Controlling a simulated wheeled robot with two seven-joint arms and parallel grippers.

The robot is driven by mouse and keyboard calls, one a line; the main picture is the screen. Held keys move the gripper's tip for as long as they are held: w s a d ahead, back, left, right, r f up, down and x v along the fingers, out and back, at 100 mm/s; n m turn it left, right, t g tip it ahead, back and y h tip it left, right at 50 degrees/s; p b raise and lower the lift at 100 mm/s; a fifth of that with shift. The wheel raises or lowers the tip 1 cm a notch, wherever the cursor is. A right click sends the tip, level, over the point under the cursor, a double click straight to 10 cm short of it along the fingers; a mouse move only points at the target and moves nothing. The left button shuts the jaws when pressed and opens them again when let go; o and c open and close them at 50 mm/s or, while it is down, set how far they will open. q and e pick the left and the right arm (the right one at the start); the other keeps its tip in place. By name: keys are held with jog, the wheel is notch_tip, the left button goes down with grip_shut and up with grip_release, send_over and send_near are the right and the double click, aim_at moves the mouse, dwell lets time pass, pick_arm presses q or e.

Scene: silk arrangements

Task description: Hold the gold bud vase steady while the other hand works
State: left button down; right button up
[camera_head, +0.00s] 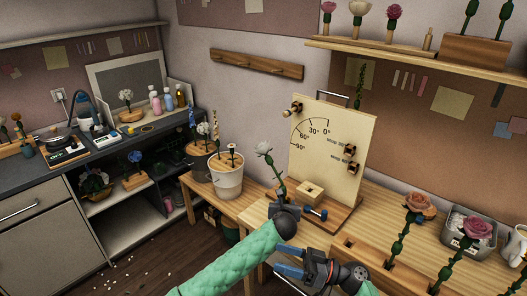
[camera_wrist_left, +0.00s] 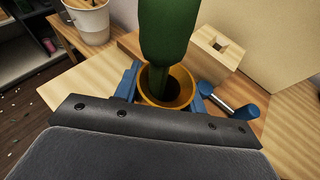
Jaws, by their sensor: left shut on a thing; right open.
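The gold bud vase (camera_wrist_left: 190,86) shows in the left wrist view between the blue fingers of my left gripper (camera_wrist_left: 168,84), which is shut on it. A thick green stem (camera_wrist_left: 165,35) stands in its mouth. In the head view this stem leads up to a white flower (camera_head: 265,149), leaning left. My left gripper (camera_head: 283,207) hides the vase there. My right gripper (camera_head: 284,261), with blue fingers, is open and empty, lower and close to my left wrist.
A wooden block (camera_head: 310,190) with a square hole and a blue-handled clamp (camera_head: 314,213) stand beside the vase, before an upright angle board (camera_head: 335,140). A white pot (camera_head: 226,182) is to the left. A wooden rack with pink flowers (camera_head: 477,232) and a grey bin (camera_head: 457,222) are to the right.

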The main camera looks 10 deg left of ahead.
dwell(0.4)
pick_arm(q)
jog(key=c, duration=0.7)
grip_release()
jog(key=shift+c, duration=0.2)
